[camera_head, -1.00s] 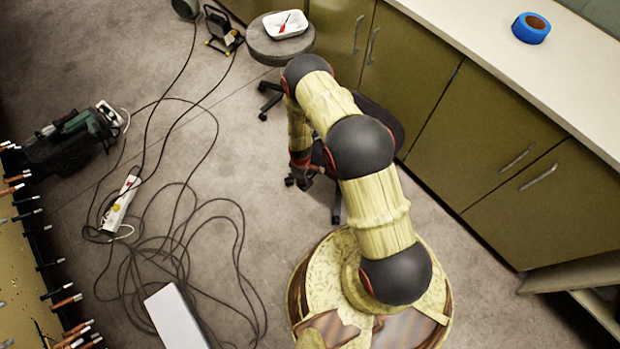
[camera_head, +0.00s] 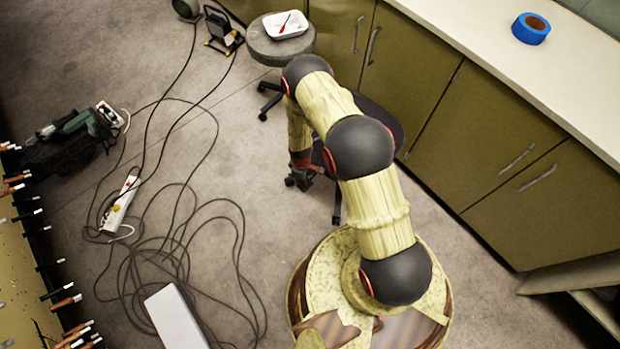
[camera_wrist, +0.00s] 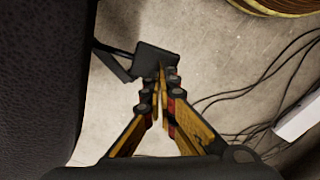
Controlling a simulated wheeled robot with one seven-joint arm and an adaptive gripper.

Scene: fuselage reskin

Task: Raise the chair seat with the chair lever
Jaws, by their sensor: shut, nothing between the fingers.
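The dark chair seat (camera_head: 388,112) is mostly hidden behind my arm in the head view, close to the cabinets. In the wrist view the seat (camera_wrist: 38,75) fills the left side as a dark textured surface. The chair lever (camera_wrist: 155,60) is a flat black paddle on a thin bar coming from the seat side. My gripper (camera_wrist: 161,78) is shut and empty, with its fingertips overlapping the paddle's lower edge in the picture. I cannot tell whether they touch it. In the head view my gripper (camera_head: 301,178) is low beside the chair, small and dark.
A round stool (camera_head: 280,45) with a white tray (camera_head: 286,24) stands behind the chair. Green cabinets (camera_head: 450,120) border the right. Loose black cables (camera_head: 190,235) and a power strip (camera_head: 120,205) lie on the floor to the left.

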